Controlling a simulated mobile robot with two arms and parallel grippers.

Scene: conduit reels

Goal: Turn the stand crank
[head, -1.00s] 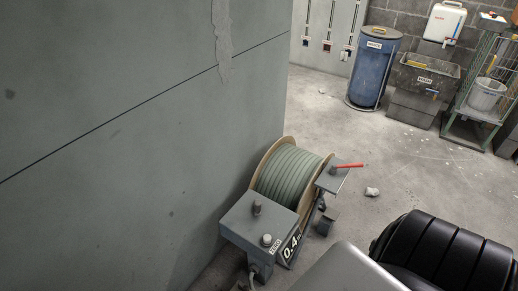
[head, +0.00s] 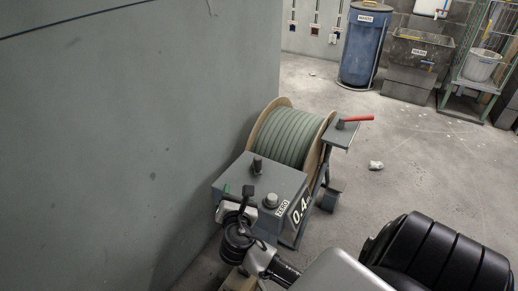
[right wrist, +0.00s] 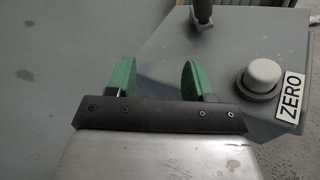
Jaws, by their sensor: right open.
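The reel stand has a grey box (head: 285,183) in front of a reel of grey-green conduit (head: 285,138). A dark upright handle (head: 257,165), which looks like the crank grip, rises from the box top. It also shows at the top edge of the right wrist view (right wrist: 203,12), cut off by the frame. My right gripper (head: 237,192) is open and empty at the near left of the box, short of the handle. In the right wrist view its green fingers (right wrist: 158,75) are spread, with the handle beyond and to the right. My left gripper is not in view.
A pale round button (head: 271,200) beside a ZERO label (head: 283,208) is on the box, near a 0.4 display (head: 300,212). A red-handled tool (head: 358,119) lies on the stand's small shelf. The grey wall (head: 120,150) is close on the left. Open floor lies right.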

